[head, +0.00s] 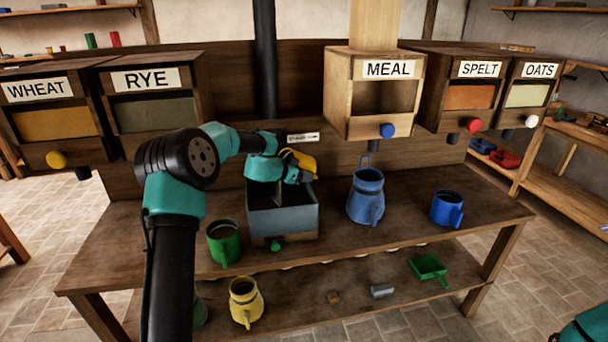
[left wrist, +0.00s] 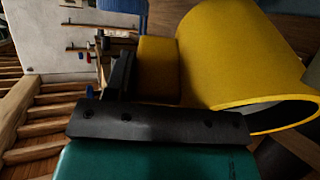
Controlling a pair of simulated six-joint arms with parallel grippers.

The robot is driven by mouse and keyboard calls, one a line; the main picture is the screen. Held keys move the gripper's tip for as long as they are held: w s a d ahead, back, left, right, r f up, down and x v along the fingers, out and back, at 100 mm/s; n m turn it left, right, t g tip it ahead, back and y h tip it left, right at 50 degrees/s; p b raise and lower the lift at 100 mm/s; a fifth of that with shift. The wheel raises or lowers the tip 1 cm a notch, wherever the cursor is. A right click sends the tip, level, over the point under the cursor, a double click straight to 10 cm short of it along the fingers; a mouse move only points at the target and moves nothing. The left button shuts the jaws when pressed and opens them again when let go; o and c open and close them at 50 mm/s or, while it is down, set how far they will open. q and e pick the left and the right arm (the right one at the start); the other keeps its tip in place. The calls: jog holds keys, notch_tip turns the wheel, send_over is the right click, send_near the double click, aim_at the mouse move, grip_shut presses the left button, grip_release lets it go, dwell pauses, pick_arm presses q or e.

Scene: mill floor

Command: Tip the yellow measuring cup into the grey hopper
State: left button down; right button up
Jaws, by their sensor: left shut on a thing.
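The yellow measuring cup (head: 302,160) is above the grey hopper (head: 284,222) in the head view, tilted onto its side. My left gripper (head: 294,174) is shut on the cup and partly hides it. In the left wrist view the cup (left wrist: 235,55) fills the upper right, with its handle (left wrist: 158,70) at the dark jaws and its rim toward the lower right. The inside of the cup looks dark; I cannot tell what it holds. The hopper stands open-topped on the bench, its inside partly hidden by my arm. My right gripper is not in view.
A green cup (head: 224,243) stands left of the hopper. A blue jug (head: 366,196) and a blue cup (head: 447,209) stand to its right. A yellow jug (head: 245,302) and a green scoop (head: 428,268) are on the lower shelf. Labelled bins, including MEAL (head: 336,92), hang behind.

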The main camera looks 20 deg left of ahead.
pick_arm(q)
jog(key=shift+s+a+r+t+h, duration=0.25)
jog(key=shift+t+h, duration=0.1)
jog(key=shift+t, duration=0.25)
jog(key=shift+s+a+r+t+h, duration=0.1)
jog(key=shift+s+r+t+h, duration=0.1)
jog(key=shift+t+h, duration=0.3)
jog(key=shift+s+f+t, duration=0.1)
jog(key=shift+s+t, duration=0.15)
jog(key=shift+t, duration=0.35)
jog(key=shift+d, duration=0.1)
jog(key=shift+w+t+h, duration=0.2)
jog(key=shift+t+h, duration=0.1)
jog(key=shift+h, duration=0.15)
jog(key=shift+d+r+t+h, duration=0.1)
jog(key=shift+r+t+h, duration=0.3)
jog(key=shift+r+t, duration=0.25)
jog(key=shift+t, duration=0.25)
jog(key=shift+a+r, duration=0.1)
jog(key=shift+a, duration=0.1)
